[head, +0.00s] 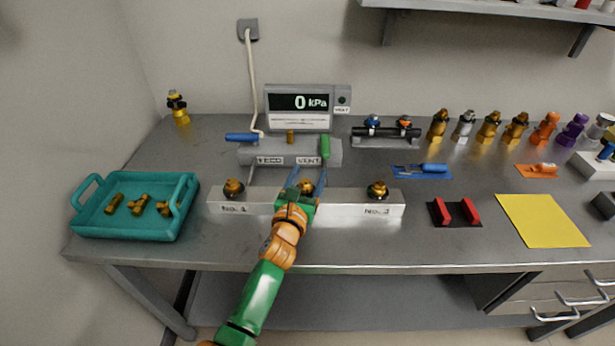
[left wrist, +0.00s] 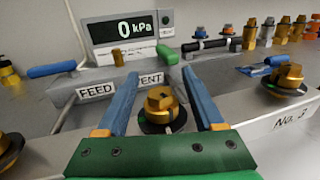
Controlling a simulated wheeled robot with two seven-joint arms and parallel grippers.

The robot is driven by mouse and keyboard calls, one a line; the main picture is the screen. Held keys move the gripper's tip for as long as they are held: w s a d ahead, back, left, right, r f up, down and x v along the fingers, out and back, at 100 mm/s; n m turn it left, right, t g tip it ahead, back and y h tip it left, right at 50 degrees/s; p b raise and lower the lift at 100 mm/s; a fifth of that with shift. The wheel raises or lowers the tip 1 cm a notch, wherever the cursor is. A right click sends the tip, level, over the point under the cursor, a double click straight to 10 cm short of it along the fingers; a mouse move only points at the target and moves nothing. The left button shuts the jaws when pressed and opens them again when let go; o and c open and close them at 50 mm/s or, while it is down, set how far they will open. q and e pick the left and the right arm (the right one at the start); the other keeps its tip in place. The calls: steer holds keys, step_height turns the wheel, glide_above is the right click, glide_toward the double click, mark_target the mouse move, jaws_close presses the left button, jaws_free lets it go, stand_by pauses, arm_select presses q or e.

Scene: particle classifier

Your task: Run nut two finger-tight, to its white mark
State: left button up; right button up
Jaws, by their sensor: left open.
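Nut two is a brass nut (left wrist: 162,106) on a dark round seat in the middle of the white block (head: 345,203). In the head view the nut (head: 306,187) is partly hidden by my left gripper. My left gripper (left wrist: 161,100) has blue fingers standing open, one on each side of the nut, with gaps visible. It also shows in the head view (head: 307,183). My right gripper is not in view.
Nut one (head: 233,189) and nut three (head: 377,190) flank it on the block. Behind stands the feed and vent manifold (head: 290,151) with blue and green levers, and a gauge (head: 307,105) reading 0 kPa. A teal tray (head: 135,178) of brass fittings lies left.

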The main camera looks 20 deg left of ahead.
arm_select(q)
jaws_close()
steer(key=h+p, duration=0.1)
steer(key=m+h+p, duration=0.1)
steer(key=p, duration=0.1)
steer(key=shift+r, duration=0.4)
steer(key=shift+d+f+m+h, duration=0.15)
steer(key=shift+m+h, duration=0.55)
steer(key=shift+h, duration=0.2)
steer(key=shift+d+f+m+g+h+p, duration=0.2)
steer(key=shift+m+g+h+p, duration=0.15)
steer(key=shift+h, duration=0.25)
jaws_free()
